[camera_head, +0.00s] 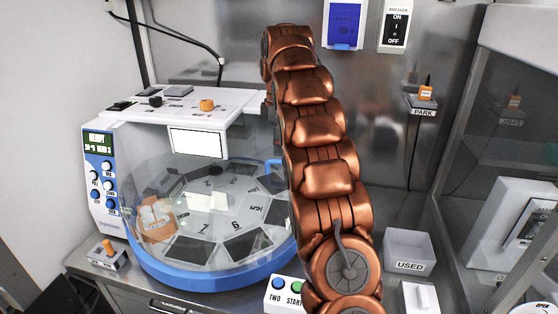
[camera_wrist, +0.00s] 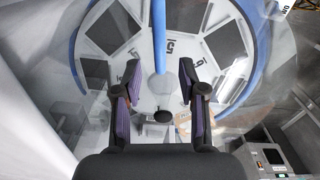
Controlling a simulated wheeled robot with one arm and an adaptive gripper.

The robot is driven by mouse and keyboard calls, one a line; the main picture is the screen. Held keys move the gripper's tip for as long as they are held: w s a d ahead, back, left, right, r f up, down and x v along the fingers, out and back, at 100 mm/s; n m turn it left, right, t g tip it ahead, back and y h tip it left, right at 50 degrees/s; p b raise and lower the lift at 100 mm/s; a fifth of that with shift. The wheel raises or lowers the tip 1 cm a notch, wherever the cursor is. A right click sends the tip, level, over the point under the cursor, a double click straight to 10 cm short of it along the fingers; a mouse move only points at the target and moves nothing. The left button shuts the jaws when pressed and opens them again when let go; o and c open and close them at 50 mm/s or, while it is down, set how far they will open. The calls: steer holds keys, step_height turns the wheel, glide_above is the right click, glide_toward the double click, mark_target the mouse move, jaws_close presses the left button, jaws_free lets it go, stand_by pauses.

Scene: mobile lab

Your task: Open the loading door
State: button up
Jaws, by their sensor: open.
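The machine has a clear domed cover (camera_head: 165,185) over a carousel of numbered dark plates, with a blue rim (camera_head: 205,288) around its base. The loading door looks like part of this clear cover; its edges are hard to make out. A blue handle (camera_head: 274,163) shows beside my arm, partly hidden by it. In the wrist view a blue bar (camera_wrist: 159,38) runs down from the top edge, in line with the gap between my fingers. My gripper (camera_wrist: 160,75) is open and nothing is held. In the head view my arm hides it.
Buttons (camera_head: 285,287), a grey USED box (camera_head: 409,250) and a PARK holder (camera_head: 422,106) surround the machine. A control panel (camera_head: 101,180) is on its left. A glass cabinet (camera_head: 510,130) stands at right. A breaker switch (camera_head: 396,27) is on the back wall.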

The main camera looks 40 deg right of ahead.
steer(key=shift+f+p, duration=0.4)
steer(key=shift+f, duration=1.75)
jaws_close()
